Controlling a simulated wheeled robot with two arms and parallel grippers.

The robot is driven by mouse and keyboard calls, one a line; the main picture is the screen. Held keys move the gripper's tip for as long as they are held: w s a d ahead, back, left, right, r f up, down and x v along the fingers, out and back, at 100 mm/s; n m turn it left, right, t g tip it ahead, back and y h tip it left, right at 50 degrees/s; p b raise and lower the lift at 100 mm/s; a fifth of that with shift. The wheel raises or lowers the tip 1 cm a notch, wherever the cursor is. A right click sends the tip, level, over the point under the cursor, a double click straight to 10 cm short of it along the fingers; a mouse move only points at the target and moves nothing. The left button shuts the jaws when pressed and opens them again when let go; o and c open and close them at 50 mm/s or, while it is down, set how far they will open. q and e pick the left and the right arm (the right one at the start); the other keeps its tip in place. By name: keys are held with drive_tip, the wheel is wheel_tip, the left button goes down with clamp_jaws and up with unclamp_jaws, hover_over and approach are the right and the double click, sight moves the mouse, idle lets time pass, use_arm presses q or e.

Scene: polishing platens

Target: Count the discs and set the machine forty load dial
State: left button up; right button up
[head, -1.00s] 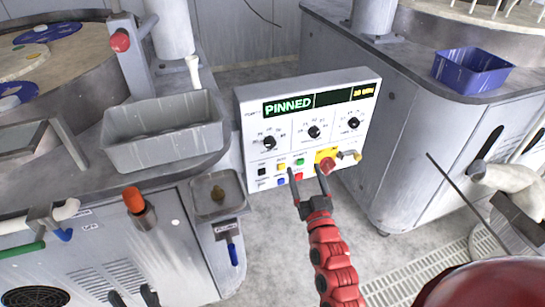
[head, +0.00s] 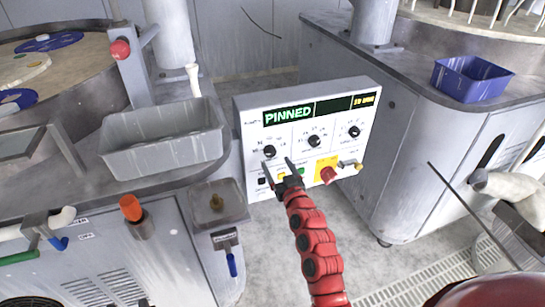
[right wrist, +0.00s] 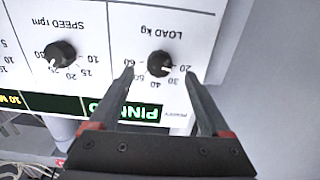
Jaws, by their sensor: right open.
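The control panel (head: 305,135) shows "PINNED" on its display and three black dials. The load dial (head: 270,151), leftmost in the head view, is labelled "LOAD kg" in the right wrist view (right wrist: 160,63), where it appears upside down with marks 20 to 60. I cannot read its setting surely. My right gripper (head: 278,167) is open just below and in front of this dial. In the wrist view its fingertips (right wrist: 159,74) lie either side of the dial; contact is unclear. Blue discs (head: 50,43) and a pale one (head: 23,70) lie on the left platen, partly cut off.
A grey bin (head: 160,150) and a small tray (head: 217,203) stand left of the panel. A blue bin (head: 472,80) sits on the right machine. A red knob (head: 328,174) and coloured buttons lie low on the panel. A dark rod (head: 470,212) slants at right.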

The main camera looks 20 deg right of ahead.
sight(271, 155)
drive_tip(key=shift+w, duration=2.4)
clamp_jaws()
